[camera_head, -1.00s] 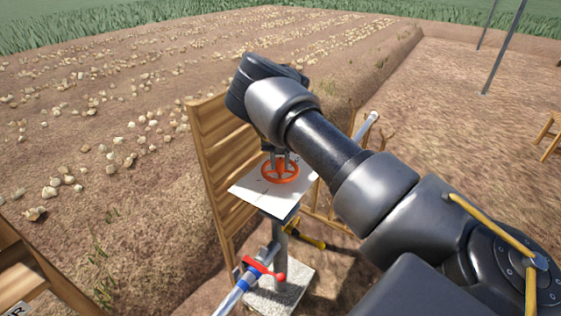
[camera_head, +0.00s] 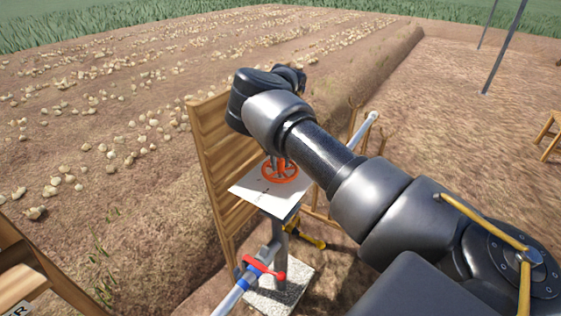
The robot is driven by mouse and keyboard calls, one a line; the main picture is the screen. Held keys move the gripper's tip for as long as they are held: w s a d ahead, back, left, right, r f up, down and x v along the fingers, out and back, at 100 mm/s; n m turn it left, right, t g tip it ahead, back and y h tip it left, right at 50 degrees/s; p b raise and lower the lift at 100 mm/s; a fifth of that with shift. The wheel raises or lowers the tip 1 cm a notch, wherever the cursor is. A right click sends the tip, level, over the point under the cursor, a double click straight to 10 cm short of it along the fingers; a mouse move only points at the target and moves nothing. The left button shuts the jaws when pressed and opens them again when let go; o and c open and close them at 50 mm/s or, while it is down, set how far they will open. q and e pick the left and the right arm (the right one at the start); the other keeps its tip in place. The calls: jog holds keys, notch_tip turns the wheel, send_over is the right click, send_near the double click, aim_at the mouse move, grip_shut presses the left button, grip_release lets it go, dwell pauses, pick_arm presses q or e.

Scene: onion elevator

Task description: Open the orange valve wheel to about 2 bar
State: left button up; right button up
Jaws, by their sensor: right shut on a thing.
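The orange valve wheel (camera_head: 281,174) lies flat above a white plate (camera_head: 262,194) with small dark marks, on top of a grey post. My right arm reaches in from the right, and its wrist is above the wheel. My right gripper (camera_head: 279,160) points down onto the wheel and is shut on it; the arm partly hides the fingers. I cannot read any pressure value on the plate. My left gripper is not in view.
A red-handled valve (camera_head: 264,267) sits on a blue and grey pipe (camera_head: 236,294) below. A wooden slatted panel (camera_head: 222,150) stands close to the wheel's left. The post stands on a concrete block (camera_head: 283,292). Onions lie on the field behind.

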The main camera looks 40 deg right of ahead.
jog(key=o, duration=1)
notch_tip(320, 180, up, 10)
jog(key=shift+f+b, duration=0.2)
jog(key=shift+b, duration=0.4)
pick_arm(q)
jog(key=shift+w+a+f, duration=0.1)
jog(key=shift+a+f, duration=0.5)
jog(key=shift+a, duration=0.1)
pick_arm(e)
jog(key=shift+r, duration=0.65)
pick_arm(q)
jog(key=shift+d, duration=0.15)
